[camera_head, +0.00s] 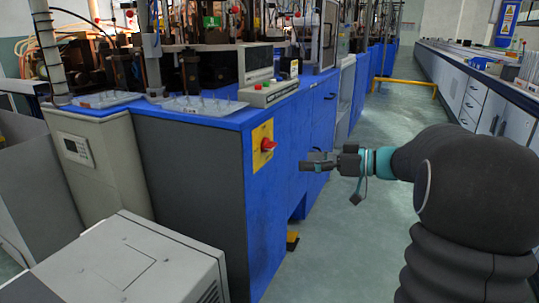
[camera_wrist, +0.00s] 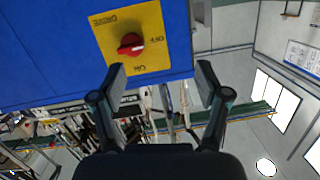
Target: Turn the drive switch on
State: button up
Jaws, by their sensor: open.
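The drive switch is a red rotary knob (camera_head: 267,144) on a yellow plate (camera_head: 257,135), on the front of the blue cabinet (camera_head: 290,130). In the wrist view the red knob (camera_wrist: 131,44) sits on the yellow plate (camera_wrist: 150,55), upside down, with lettering around it. My gripper (camera_head: 308,163) is right of the knob and a little lower in the head view, apart from it. In the wrist view my gripper (camera_wrist: 161,72) has its two fingers spread wide with nothing between them. The knob shows above and left of the gap between the fingertips.
A white box-shaped unit (camera_head: 130,265) stands at the lower left. A grey control box (camera_head: 268,92) and clear trays (camera_head: 200,107) lie on the cabinet top. The aisle floor (camera_head: 385,130) to the right is open, with a yellow rail (camera_head: 405,82) farther back.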

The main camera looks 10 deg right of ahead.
jog(key=n+t, duration=0.1)
jog(key=t, duration=0.1)
send_near(275, 146)
jog(key=shift+y, duration=0.4)
jog(key=x, duration=0.9)
jog(key=shift+w+a+f, duration=0.15)
jog(key=shift+w+a, duration=0.05)
jog(key=shift+w, duration=0.05)
jog(key=c, duration=1.2)
